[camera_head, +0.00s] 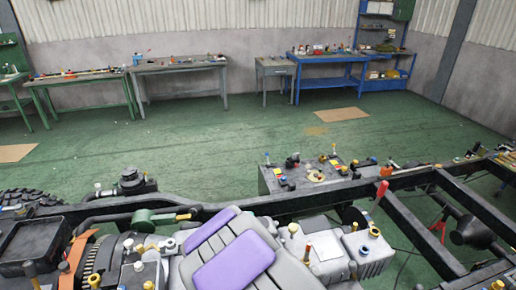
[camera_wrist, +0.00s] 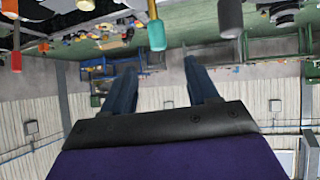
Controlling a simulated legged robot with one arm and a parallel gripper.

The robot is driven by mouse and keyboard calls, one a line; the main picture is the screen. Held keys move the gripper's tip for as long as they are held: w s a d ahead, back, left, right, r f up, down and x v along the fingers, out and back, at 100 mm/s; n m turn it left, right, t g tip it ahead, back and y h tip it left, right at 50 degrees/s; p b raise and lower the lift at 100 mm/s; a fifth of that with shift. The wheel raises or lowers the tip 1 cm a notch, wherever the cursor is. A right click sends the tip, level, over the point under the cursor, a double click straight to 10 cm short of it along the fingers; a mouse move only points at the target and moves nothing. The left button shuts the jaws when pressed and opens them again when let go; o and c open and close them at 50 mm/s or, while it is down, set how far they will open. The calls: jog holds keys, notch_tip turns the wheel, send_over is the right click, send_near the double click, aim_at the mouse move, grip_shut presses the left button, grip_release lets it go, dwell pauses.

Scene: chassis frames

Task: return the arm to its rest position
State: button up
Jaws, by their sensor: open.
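My gripper (camera_wrist: 160,66) shows in the wrist view with its two dark blue fingers spread apart and nothing between them. That view is upside down, with floor and benches at the top and the corrugated wall below. In the head view, purple and grey padded links of my arm lie folded low in the middle, over the near machinery. The gripper's fingers cannot be made out in the head view.
A black chassis frame (camera_head: 408,221) with engine parts and tools crosses the foreground. Beyond it the green floor (camera_head: 225,130) is mostly open. A grey workbench (camera_head: 177,67), a small grey table (camera_head: 275,67) and a blue workbench (camera_head: 328,84) stand along the wall.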

jog(key=s+d+r+m+g+b, duration=0.1)
jog(key=s+d+r+g, duration=0.15)
jog(key=s+d, duration=0.4)
jog(key=s+d+r+g+b, duration=0.1)
jog(key=s+d+g, duration=0.35)
jog(key=s, duration=0.35)
jog(key=s+d+r+g, duration=0.1)
jog(key=s+d+g, duration=0.1)
jog(key=s, duration=0.6)
jog(key=s+d+r+g+b, duration=0.1)
jog(key=s+d, duration=0.3)
jog(key=s, duration=0.5)
jog(key=s+d+r+g, duration=0.2)
jog(key=s+d, duration=0.1)
jog(key=s, duration=0.5)
jog(key=shift+s+r+g+h+b, duration=0.25)
jog(key=shift+s+g+h+b, duration=0.05)
jog(key=shift+b, duration=0.05)
